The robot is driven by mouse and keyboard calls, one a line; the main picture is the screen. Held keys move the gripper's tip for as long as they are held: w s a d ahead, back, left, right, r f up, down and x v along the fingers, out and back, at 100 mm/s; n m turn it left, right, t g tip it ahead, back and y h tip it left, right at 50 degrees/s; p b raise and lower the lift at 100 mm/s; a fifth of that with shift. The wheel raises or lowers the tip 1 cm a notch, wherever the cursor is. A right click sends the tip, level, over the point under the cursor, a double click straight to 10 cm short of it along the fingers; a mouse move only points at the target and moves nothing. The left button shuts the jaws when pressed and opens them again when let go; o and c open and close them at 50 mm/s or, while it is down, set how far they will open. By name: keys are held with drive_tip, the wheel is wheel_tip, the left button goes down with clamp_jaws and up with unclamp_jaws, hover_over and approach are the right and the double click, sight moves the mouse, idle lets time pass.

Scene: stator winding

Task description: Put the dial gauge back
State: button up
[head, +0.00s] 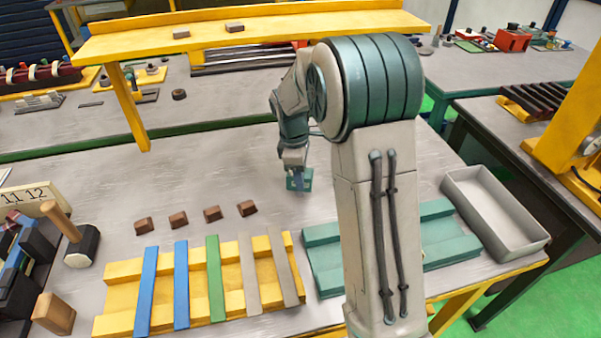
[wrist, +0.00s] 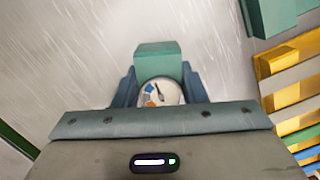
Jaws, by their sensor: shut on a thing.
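In the wrist view, the dial gauge (wrist: 160,92) shows a round white face with a dark needle and orange and blue marks. A teal block-like part (wrist: 158,62) adjoins its far side. My gripper (wrist: 160,98) is shut on the gauge, with a blue finger on each side. In the head view, my gripper (head: 298,178) is over the grey bench, behind the teal grooved rack (head: 323,262), with a teal piece at its fingertips. The gauge's face cannot be made out there. My arm hides the middle of the teal rack.
A yellow rack (head: 120,270) holds several coloured strips at the front. Several small brown blocks (head: 178,220) lie behind it. A hammer (head: 80,245) is at the left. An empty grey tray (head: 495,215) is at the right. The bench around my gripper is clear.

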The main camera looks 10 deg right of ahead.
drive_tip(key=shift+f, duration=0.2)
drive_tip(key=shift+f+b, duration=0.4)
drive_tip(key=shift+f, duration=0.15)
drive_tip(key=o, duration=1)
drive_tip(key=shift+r, duration=0.1)
wheel_tip(320, 180, up, 12)
drive_tip(key=a, duration=0.1)
drive_tip(key=s+m+t+y, duration=0.1)
drive_tip(key=s+m+t, duration=0.2)
drive_tip(key=s+m, duration=1)
drive_tip(key=s+f, duration=0.1)
drive_tip(key=s, duration=1.1)
drive_tip(key=shift+d+m+t+p, duration=0.3)
drive_tip(key=shift+d+m, duration=0.1)
